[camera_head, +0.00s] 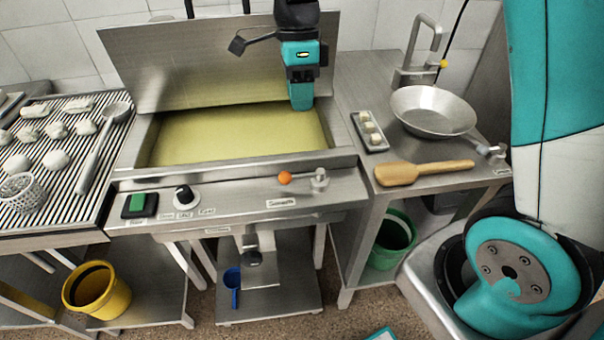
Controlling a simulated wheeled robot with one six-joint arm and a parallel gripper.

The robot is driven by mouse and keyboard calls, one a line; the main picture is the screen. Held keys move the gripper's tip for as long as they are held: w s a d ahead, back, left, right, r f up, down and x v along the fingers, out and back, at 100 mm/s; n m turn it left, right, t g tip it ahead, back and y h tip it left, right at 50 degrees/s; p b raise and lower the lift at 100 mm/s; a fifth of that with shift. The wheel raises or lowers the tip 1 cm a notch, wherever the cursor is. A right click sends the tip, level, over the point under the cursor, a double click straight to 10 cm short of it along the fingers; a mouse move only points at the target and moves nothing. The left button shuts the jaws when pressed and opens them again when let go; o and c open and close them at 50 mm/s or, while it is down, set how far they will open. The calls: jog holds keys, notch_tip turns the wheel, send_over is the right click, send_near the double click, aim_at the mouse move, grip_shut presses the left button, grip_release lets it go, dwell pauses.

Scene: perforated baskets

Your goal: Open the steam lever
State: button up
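The steam lever shows as an orange ball knob (285,178) joined by a thin rod to a metal pivot (319,181) on the sloped front panel of the steel vat. The rod lies roughly level, with the knob to the left of the pivot. A small label sits below it. My gripper (301,94) hangs from above over the back right part of the vat, pointing down, behind and above the lever and apart from it. Its teal fingers overlap in this view, so their opening is hidden. I see nothing held in it.
The vat (150,135) holds yellow liquid, with a raised steel lid (150,60) behind. A green switch (138,203) and black dial (184,195) share the panel. A pan (433,108) and wooden paddle (425,172) lie on the right counter. A slatted drainer (75,180) stands left.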

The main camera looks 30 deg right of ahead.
send_near(302, 171)
jog(key=s+f, duration=0.1)
jog(key=s, duration=0.1)
jog(key=s+a+f, duration=0.1)
jog(key=f, duration=0.1)
jog(key=s+a+f, duration=0.1)
jog(key=s+f, duration=0.1)
jog(key=shift+s+a+f, duration=0.15)
jog(key=shift+s+a, duration=0.05)
jog(key=shift+s, duration=0.1)
jog(key=shift+c, duration=0.2)
grip_shut()
